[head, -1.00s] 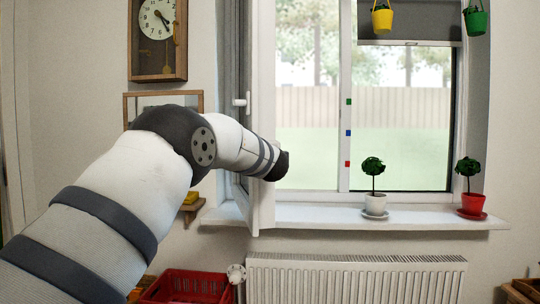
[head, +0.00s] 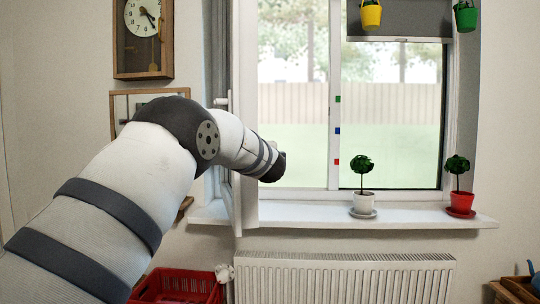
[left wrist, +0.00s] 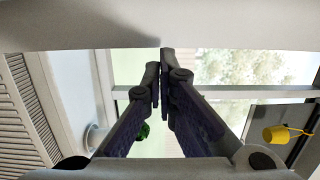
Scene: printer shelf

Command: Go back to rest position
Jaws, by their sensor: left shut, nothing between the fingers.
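My left arm reaches in from the left in the head view, in front of the open window sash (head: 245,205). Its dark far end overlaps the window opening, and the fingers cannot be made out there. In the left wrist view my left gripper (left wrist: 163,78) is shut, with the fingertips together and nothing between them. A pale bar crosses the top of that view, close beyond the fingertips; I cannot tell whether they touch it. My right gripper is in neither view.
The windowsill (head: 300,213) holds a white-potted plant (head: 363,203) and a red-potted plant (head: 460,203). A yellow bucket (head: 371,15) and a green bucket (head: 466,17) hang above. A radiator (head: 345,278) and red crate (head: 178,286) are below. A clock (head: 143,38) hangs left.

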